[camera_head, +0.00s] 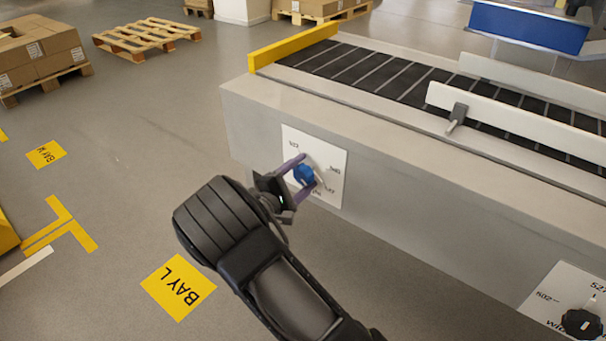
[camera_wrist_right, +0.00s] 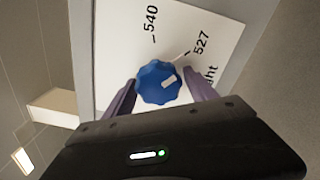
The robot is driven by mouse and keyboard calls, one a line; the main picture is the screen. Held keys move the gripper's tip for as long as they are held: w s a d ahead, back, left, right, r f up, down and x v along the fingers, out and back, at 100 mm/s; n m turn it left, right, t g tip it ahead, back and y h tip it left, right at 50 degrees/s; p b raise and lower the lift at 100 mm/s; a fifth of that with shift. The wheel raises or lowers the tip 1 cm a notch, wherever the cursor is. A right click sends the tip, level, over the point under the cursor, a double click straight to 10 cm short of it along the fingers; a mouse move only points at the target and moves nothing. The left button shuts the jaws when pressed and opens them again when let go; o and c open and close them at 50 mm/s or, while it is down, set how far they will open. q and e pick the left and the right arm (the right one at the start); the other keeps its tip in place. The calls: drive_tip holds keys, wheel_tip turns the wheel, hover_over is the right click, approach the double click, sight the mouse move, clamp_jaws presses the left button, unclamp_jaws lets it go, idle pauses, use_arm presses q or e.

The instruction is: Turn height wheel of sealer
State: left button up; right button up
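The blue height wheel (camera_head: 304,175) sits on a white dial plate (camera_head: 332,160) on the sealer's grey side wall. It also shows in the right wrist view (camera_wrist_right: 158,84), where its white pointer mark faces roughly towards the 527 tick, with 540 further up the dial (camera_wrist_right: 205,20). My right gripper (camera_head: 302,173) has its purple fingers on opposite sides of the wheel. Part of the dial lettering is hidden by a finger. My left gripper is out of view.
A black width wheel (camera_head: 582,323) sits on another dial plate (camera_head: 550,291) at lower right. The sealer's dark conveyor (camera_head: 385,75) runs above, with white guide rails (camera_head: 500,108) and a yellow end bar (camera_head: 292,48). The floor left of the sealer is mostly clear.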

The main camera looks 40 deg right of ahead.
drive_tip(key=shift+o, duration=0.9)
drive_tip(key=p+v, duration=0.1)
drive_tip(key=v, duration=0.6)
drive_tip(key=shift+a, duration=0.35)
drive_tip(key=shift+s, duration=0.1)
